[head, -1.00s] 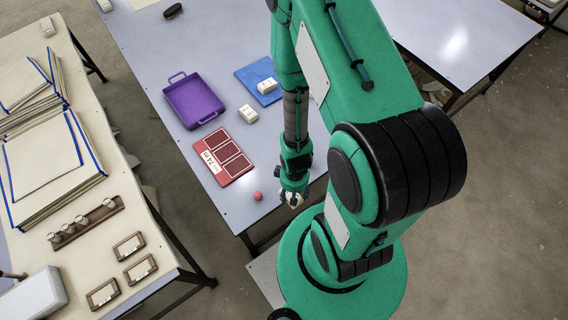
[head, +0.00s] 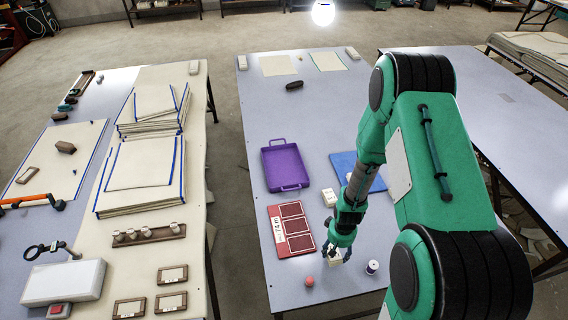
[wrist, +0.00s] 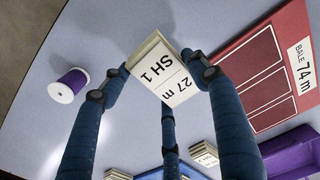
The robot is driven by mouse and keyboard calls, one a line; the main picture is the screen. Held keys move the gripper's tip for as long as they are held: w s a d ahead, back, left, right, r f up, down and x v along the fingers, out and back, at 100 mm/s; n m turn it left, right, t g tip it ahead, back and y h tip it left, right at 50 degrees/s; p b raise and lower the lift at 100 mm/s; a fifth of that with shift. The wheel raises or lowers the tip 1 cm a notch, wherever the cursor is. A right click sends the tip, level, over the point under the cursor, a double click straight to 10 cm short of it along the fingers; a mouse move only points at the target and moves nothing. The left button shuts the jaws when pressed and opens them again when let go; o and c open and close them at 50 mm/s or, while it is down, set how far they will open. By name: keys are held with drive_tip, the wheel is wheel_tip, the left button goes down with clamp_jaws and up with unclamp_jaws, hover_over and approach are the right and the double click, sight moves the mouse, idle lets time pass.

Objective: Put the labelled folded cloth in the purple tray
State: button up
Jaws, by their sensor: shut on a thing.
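My gripper (head: 337,252) is shut on a small cream folded cloth block (wrist: 160,68), near the front edge of the middle table. In the wrist view the block sits between the fingers and its label reads "27 m SH 1". The block also shows in the head view (head: 335,262); whether it touches the table is hard to tell. The purple tray (head: 285,168) lies farther back and to the left of my gripper. It is flat, handled and empty. In the wrist view part of it shows at the lower right (wrist: 292,148).
A red board (head: 291,230) labelled "BALE 74 m" lies between gripper and tray. Another cream block (head: 329,197) is right of the tray, near a blue mat (head: 343,163). A pink ball (head: 308,281) and a purple-and-white spool (head: 372,267) flank my gripper.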

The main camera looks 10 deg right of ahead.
drive_tip(key=w, duration=0.9)
drive_tip(key=w+a, duration=0.1)
drive_tip(key=w, duration=0.4)
drive_tip(key=shift+r, duration=0.25)
drive_tip(key=w, duration=0.4)
drive_tip(key=w+a+r, duration=0.1)
drive_tip(key=w, duration=0.3)
drive_tip(key=w+a+b, duration=0.1)
drive_tip(key=w, duration=0.3)
drive_tip(key=shift+w+a+r, duration=0.15)
drive_tip(key=shift+w+a, duration=0.1)
drive_tip(key=shift+w, duration=0.1)
drive_tip(key=w+a+r, duration=0.2)
drive_tip(key=w+a, duration=0.2)
drive_tip(key=w, duration=0.5)
drive_tip(key=w+a+r+b, duration=0.1)
drive_tip(key=w+a, duration=0.3)
drive_tip(key=w, duration=0.5)
drive_tip(key=shift+w+a+r, duration=0.2)
drive_tip(key=shift+a+r, duration=0.2)
drive_tip(key=shift+r, duration=0.4)
drive_tip(key=shift+f, duration=0.1)
hover_over(284, 181)
drive_tip(key=shift+f, duration=3.05)
drive_tip(key=shift+f, duration=1.9)
